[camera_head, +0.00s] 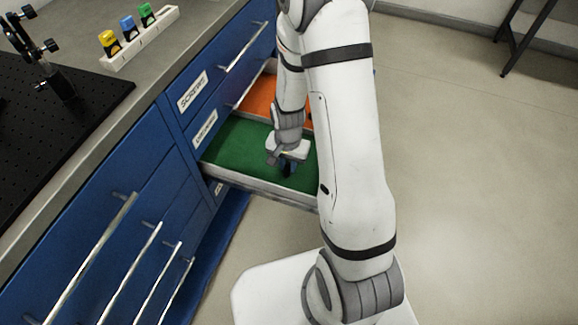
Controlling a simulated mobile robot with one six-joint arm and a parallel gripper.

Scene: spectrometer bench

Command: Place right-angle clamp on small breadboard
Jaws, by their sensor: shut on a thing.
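My gripper (286,163) is low inside an open drawer with a green lining (236,146). It is shut on a small dark piece (287,170), partly hidden by the fingers. The piece is too small to tell for sure whether it is the right-angle clamp, or whether it touches the drawer floor. A black perforated breadboard (100,90) lies on the bench at the left, cut off by the picture edge. I cannot tell whether it is the small breadboard. A black post assembly (58,84) with knobs stands on it.
A white holder (142,43) with yellow, blue and green pieces stands at the back of the bench. An orange-lined drawer (262,98) is open behind the green one. Blue drawer fronts with long handles (120,230) line the bench.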

